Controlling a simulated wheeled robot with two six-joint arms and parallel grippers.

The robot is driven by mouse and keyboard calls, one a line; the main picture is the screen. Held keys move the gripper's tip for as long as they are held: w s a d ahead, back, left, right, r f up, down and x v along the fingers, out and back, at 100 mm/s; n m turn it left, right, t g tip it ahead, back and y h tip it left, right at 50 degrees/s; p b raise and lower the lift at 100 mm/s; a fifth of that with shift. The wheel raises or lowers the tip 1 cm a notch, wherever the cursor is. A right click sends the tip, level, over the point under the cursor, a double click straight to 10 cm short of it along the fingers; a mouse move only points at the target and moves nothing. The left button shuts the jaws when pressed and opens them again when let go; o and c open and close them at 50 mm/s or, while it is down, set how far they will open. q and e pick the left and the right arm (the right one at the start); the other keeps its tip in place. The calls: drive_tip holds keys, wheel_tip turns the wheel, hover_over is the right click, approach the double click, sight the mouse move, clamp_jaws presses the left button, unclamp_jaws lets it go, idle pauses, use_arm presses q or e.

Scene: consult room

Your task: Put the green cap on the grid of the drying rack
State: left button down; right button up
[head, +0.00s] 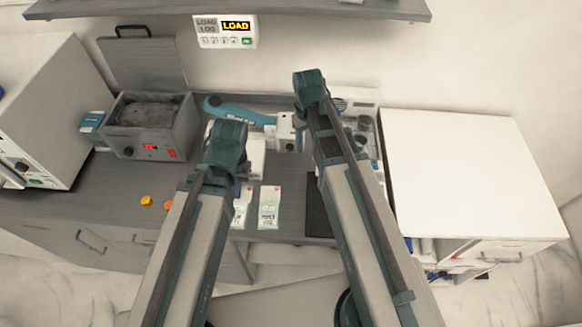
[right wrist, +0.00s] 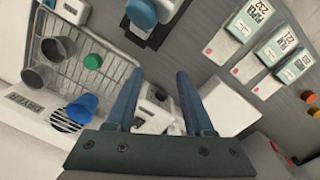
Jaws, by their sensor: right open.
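The green cap (right wrist: 93,61) lies on the wire grid of the drying rack (right wrist: 118,70), in the left part of the right wrist view. In the head view my right gripper (head: 308,82) hides part of the rack area, and I cannot make out the cap there. My left gripper (head: 228,135) is over the bench; its fingertips are not clear.
A heating bath (head: 150,125) with a raised lid stands at the left of the bench. Two orange caps (head: 146,200) lie on the bench front. Printed packets (head: 269,208) lie between my arms. A white cabinet (head: 460,165) stands at the right, its top bare.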

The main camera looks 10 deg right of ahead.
use_arm(q)
drive_tip(key=shift+d, duration=0.1)
use_arm(e)
drive_tip(key=s+a, duration=1)
drive_tip(key=s, duration=0.2)
drive_tip(key=shift+s+a+n+h, duration=0.3)
drive_tip(key=shift+s+a, duration=0.05)
drive_tip(key=shift+s, duration=0.05)
use_arm(q)
wheel_tip(320, 180, down, 9)
drive_tip(key=b, duration=0.9)
drive_tip(key=shift+f, duration=0.15)
use_arm(e)
wheel_tip(320, 180, down, 9)
drive_tip(key=shift+f, duration=0.1)
use_arm(q)
drive_tip(key=shift+r, duration=0.2)
use_arm(e)
drive_tip(key=shift+r, duration=0.2)
